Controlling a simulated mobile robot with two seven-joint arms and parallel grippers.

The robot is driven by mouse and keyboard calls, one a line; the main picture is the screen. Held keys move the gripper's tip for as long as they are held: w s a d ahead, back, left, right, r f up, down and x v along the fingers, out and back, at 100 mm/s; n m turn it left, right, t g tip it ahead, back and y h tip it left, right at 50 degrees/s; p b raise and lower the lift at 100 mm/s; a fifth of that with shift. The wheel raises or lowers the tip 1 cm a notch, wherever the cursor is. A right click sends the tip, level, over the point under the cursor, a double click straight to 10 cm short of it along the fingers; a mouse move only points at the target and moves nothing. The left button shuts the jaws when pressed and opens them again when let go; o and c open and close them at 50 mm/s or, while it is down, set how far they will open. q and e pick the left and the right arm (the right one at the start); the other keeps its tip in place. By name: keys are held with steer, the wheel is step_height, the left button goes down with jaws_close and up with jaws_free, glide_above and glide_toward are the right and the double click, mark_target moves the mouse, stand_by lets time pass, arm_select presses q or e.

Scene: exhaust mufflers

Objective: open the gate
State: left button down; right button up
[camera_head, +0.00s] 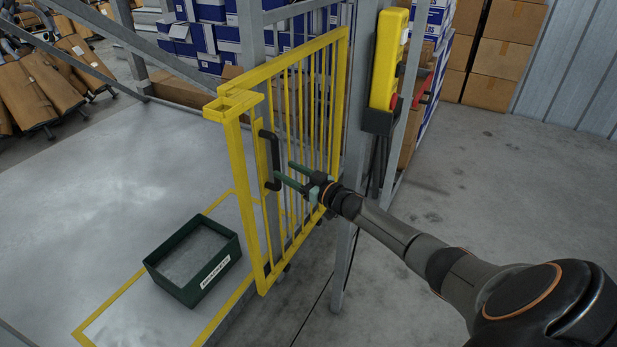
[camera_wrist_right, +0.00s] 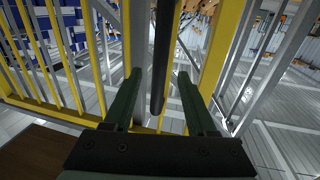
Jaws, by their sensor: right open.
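The yellow barred gate (camera_head: 300,120) stands upright in the middle of the head view, beside a grey post. A black vertical handle (camera_head: 275,165) is fixed on its near upright. My right gripper (camera_head: 283,169) is at the handle, its green fingers apart. In the right wrist view, the handle (camera_wrist_right: 163,60) hangs between the two open fingers (camera_wrist_right: 160,76), with gaps visible on both sides. My left gripper is not in view.
A dark green bin (camera_head: 165,275) sits on the floor left of the gate, inside yellow lines. A yellow control box (camera_head: 388,60) with a red button is on the post to the right. Blue boxes and cartons (camera_head: 500,55) stand behind. The right floor is clear.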

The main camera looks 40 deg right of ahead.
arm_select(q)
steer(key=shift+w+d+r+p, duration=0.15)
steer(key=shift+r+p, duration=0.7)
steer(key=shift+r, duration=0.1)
arm_select(e)
steer(key=s+d, duration=0.1)
steer(key=s, duration=0.6)
steer(key=shift+s+d, duration=0.2)
